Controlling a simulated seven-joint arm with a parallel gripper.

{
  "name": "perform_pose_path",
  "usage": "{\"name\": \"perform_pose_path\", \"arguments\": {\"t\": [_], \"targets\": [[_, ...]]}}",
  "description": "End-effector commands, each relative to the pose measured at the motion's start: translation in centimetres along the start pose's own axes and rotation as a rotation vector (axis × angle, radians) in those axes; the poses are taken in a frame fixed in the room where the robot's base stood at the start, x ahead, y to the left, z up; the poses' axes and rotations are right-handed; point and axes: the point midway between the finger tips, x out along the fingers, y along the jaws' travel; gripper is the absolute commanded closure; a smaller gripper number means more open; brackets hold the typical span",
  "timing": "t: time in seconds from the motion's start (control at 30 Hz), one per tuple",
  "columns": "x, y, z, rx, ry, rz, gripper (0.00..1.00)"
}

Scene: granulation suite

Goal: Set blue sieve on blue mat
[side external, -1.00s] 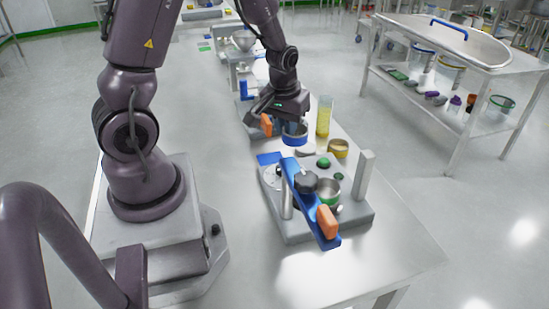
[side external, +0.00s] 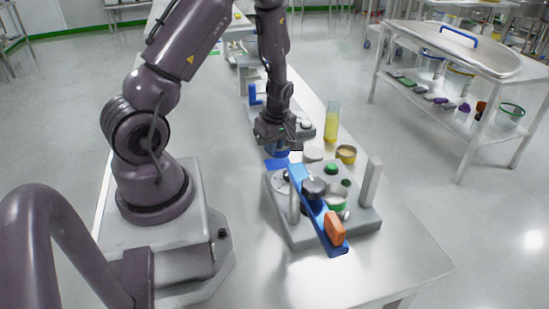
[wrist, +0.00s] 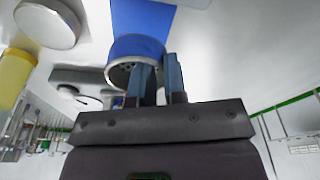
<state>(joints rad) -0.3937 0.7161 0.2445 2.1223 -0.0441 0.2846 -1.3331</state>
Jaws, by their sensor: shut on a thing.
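The blue sieve (wrist: 138,46), a short blue ring with a perforated metal face, is held between the fingers of my gripper (wrist: 158,80). My gripper (side external: 280,148) is shut on its rim. In the side view the sieve (side external: 278,152) shows just below my gripper, partly hidden by it. The blue mat (side external: 275,164) lies flat on the bench just below and left of the sieve. In the wrist view the mat (wrist: 143,18) shows beyond the sieve. I cannot tell whether the sieve touches the mat.
A grey fixture (side external: 300,235) with a blue lever (side external: 318,210) and orange grip stands close in front of the mat. A white lid (side external: 313,154), a yellow sieve (side external: 346,154) and a yellow cylinder (side external: 332,122) stand to the right. The bench's front right corner is clear.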

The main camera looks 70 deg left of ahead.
Motion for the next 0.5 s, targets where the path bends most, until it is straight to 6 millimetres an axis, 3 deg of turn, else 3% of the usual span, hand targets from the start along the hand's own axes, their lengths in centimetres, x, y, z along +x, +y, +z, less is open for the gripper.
{"name": "perform_pose_path", "arguments": {"t": [0.23, 0.5], "targets": [[3.2, -0.1, 0.5, 0.001, -0.001, -0.001, 1.0], [3.6, 0.0, 0.6, 0.002, -0.001, 0.002, 1.0]]}}
